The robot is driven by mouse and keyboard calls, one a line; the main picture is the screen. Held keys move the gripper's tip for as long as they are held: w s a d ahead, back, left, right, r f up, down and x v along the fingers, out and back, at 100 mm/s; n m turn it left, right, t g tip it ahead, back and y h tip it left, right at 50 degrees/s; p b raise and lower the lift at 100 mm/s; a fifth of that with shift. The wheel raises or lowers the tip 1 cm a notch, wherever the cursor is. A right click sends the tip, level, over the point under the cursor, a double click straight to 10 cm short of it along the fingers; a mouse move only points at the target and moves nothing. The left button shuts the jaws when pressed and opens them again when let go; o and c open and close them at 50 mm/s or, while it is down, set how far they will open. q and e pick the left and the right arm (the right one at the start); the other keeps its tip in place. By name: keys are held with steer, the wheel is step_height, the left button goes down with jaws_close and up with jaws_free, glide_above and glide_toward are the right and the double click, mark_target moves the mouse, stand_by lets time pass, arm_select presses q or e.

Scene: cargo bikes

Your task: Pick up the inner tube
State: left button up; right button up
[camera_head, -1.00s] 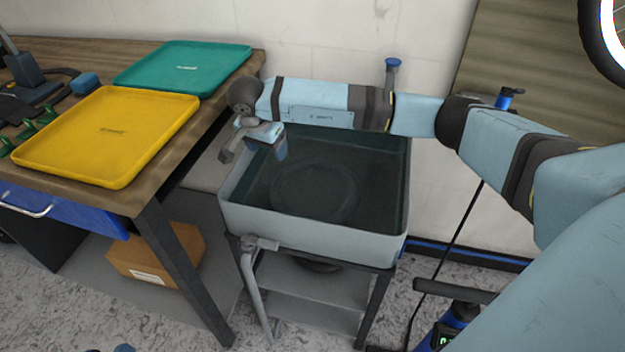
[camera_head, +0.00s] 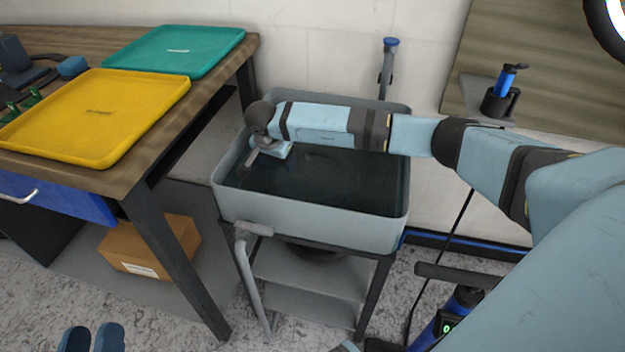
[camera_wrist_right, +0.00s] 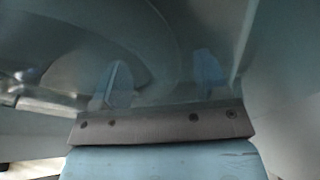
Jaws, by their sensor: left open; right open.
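The grey tub (camera_head: 305,219) holds dark water. The inner tube is not clear in the head view now. In the right wrist view, a faint curved dark band (camera_wrist_right: 75,45) in the water may be part of it. My right arm reaches over the tub from the right. My right gripper (camera_wrist_right: 162,80) is open and points down into the water, with nothing seen between its fingers. In the head view its fingertips are hidden at the tub's left part. My left gripper (camera_head: 91,340) is open and empty at the bottom left, low over the floor.
A workbench on the left carries a yellow tray (camera_head: 97,118) and a green tray (camera_head: 176,50). A cardboard box (camera_head: 150,247) sits on its lower shelf. The tub stands on a metal stand (camera_head: 310,290) against the wall.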

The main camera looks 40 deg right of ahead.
steer(key=shift+f, duration=0.15)
steer(key=shift+c, duration=0.2)
steer(key=c, duration=1)
